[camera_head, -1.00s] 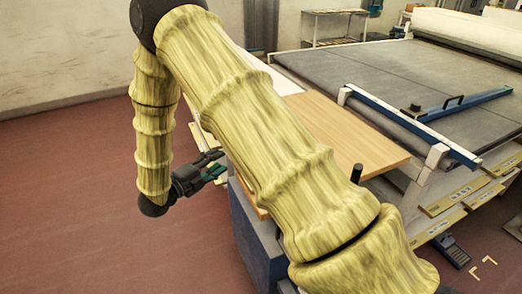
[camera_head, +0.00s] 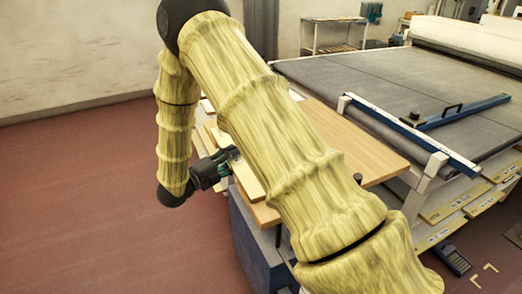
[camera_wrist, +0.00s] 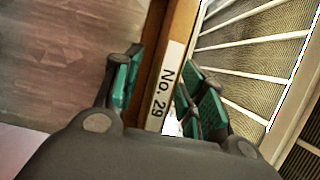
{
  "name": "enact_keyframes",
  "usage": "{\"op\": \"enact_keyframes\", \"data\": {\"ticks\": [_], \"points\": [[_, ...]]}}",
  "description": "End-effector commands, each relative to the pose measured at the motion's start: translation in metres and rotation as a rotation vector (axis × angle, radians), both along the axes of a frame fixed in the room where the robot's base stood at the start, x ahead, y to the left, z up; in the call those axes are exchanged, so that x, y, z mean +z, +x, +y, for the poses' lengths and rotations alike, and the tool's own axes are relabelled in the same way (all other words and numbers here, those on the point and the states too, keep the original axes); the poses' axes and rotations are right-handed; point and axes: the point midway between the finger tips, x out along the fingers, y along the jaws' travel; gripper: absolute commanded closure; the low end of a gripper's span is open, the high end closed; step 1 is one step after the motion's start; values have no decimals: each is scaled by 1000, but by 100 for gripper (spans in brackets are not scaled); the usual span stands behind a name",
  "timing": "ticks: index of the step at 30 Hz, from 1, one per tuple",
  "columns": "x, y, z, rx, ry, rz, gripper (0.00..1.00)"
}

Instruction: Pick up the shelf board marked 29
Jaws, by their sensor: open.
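The shelf board marked 29 (camera_wrist: 179,42) shows in the wrist view as a narrow brown edge with a white label reading "No. 29". It lies between the two green-padded fingers of my gripper (camera_wrist: 161,66). The fingers are open, one on each side of the board, with a gap visible on the left; contact on the right is unclear. In the head view my gripper (camera_head: 226,160) is at the left edge of the workbench, beside a pale board (camera_head: 246,178). My arm hides part of the bench, and the label cannot be read there.
A wooden bench top (camera_head: 350,145) extends behind my arm. A large grey-topped machine (camera_head: 385,85) with a blue bar (camera_head: 460,108) stands at the right. Labelled boards (camera_head: 446,208) sit low under it. A handheld device (camera_head: 452,258) lies on the floor. The red floor at left is clear.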

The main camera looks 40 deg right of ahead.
Motion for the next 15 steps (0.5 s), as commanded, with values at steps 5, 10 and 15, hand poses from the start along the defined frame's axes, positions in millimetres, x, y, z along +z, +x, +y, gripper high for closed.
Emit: {"op": "enact_keyframes", "data": {"ticks": [5,10,15], "points": [[3,1,-25,-2,1,0,59],[2,3,-36,-1,1,-1,59],[1,3,-36,-1,1,0,59]]}}
